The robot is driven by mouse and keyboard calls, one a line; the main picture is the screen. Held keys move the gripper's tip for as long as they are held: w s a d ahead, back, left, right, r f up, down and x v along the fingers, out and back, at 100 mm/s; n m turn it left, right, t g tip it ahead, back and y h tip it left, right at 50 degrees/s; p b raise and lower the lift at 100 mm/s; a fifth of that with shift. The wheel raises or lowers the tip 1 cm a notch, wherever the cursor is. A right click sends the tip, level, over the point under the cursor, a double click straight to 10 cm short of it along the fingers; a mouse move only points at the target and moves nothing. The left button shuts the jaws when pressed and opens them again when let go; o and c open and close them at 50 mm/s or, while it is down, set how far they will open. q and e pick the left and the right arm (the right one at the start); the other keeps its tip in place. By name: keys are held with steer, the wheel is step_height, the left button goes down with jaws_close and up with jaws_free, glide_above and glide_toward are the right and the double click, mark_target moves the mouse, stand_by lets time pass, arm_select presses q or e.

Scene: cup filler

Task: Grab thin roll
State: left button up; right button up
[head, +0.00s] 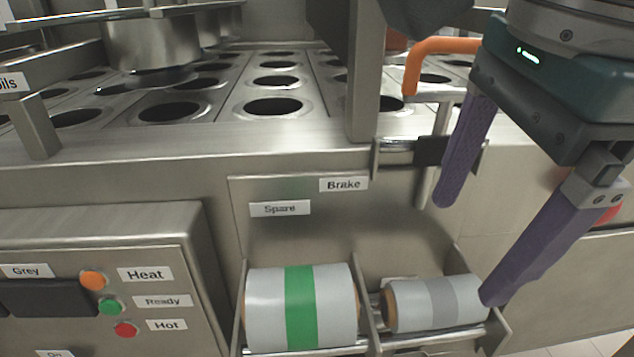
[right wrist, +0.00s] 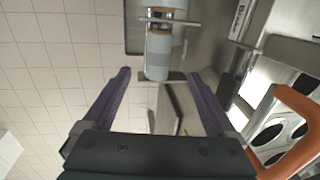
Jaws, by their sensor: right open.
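The thin roll (head: 434,303), light grey with a darker grey band, lies in the right compartment of a metal holder (head: 366,318). In the right wrist view the thin roll (right wrist: 158,56) shows ahead of the gripper, between the lines of the fingers. The wider roll (head: 301,307) with a green band lies in the left compartment. My right gripper (head: 462,252) is open and empty, its purple fingers above and in front of the thin roll. One fingertip overlaps the roll's right end in the head view; I cannot tell whether it touches. My left gripper is not in view.
An orange handle (head: 440,47) stands behind the right gripper. A control box (head: 95,250) with Heat, Ready and Hot buttons is at the left. A steel top with several round holes (head: 272,106) lies behind. Tiled floor shows in the right wrist view.

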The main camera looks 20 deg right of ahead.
mark_target(446, 290)
steer(key=f, duration=0.3)
steer(key=f+b, duration=0.1)
steer(key=shift+d+f, duration=0.25)
steer(key=shift+f, duration=0.05)
steer(key=f, duration=0.1)
steer(key=w+f, duration=0.1)
steer(key=f, duration=0.1)
steer(key=f+b, duration=0.1)
steer(key=f, duration=0.1)
steer(key=shift+w+d+f, duration=0.15)
steer(key=shift+d+f, duration=0.05)
steer(key=shift+d, duration=0.15)
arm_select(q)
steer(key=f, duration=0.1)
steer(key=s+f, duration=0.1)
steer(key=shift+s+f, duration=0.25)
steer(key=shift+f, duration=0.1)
arm_select(e)
jaws_close()
